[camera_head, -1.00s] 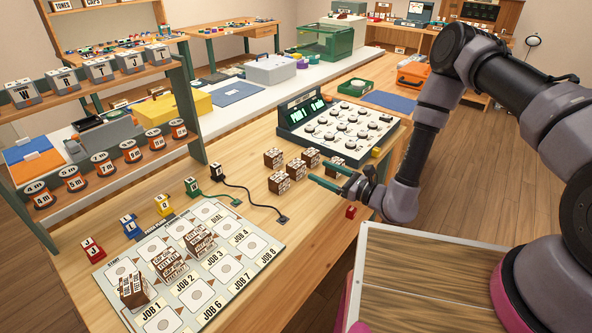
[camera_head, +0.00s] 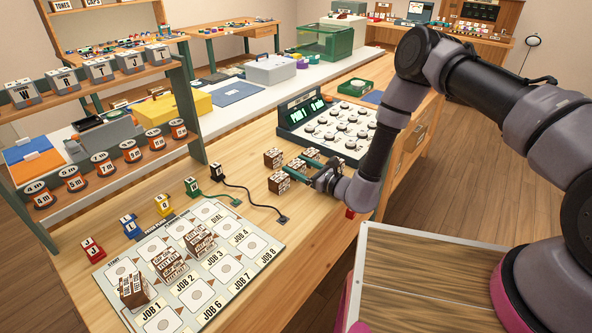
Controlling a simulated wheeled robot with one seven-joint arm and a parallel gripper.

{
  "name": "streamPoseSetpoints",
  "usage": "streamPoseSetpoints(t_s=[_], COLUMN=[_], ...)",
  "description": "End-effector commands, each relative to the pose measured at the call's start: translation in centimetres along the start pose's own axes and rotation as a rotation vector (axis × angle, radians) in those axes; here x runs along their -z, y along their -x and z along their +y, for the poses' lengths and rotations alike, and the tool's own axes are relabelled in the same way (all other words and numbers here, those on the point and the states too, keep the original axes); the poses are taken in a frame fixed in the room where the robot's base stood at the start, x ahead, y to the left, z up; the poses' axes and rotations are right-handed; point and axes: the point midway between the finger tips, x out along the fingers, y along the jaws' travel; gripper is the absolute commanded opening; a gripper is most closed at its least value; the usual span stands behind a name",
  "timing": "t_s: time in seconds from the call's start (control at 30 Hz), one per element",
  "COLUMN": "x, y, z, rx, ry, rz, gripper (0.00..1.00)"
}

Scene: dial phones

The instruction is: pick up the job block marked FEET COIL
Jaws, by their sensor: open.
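Several brown job blocks with white lettering stand loose on the wooden bench, among them a back-left one (camera_head: 274,157) and a front-left one (camera_head: 279,183). Their lettering is too small to read, so I cannot tell which is FEET COIL. My gripper (camera_head: 293,169), with green fingers, is open and low over this group. Its fingers are at a middle block and partly hide it; I cannot tell whether they touch it. Three more brown blocks, a near one (camera_head: 133,289), a middle one (camera_head: 170,263) and a far one (camera_head: 201,243), sit on the job board (camera_head: 232,268).
A dial console (camera_head: 335,128) stands just behind the loose blocks. A black cable (camera_head: 250,203) lies left of them. Coloured letter blocks, such as a yellow one (camera_head: 163,205), line the board's far edge.

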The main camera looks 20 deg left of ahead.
Motion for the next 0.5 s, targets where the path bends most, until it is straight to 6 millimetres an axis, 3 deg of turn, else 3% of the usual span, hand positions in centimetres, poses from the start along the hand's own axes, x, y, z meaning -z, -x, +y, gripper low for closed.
streamPoseSetpoints(t_s=[0.23,0.27,0.43,0.5], x=[-0.02,-0.02,-0.02,-0.04], y=[-0.24,-0.24,-0.22,-0.23], z=[0.00,0.00,0.00,0.00], rx=[0.000,0.000,0.000,0.000], ry=[0.000,0.000,0.000,0.000], rz=[0.000,0.000,0.000,-0.001], gripper=[0.82,0.75,0.10,0.10])
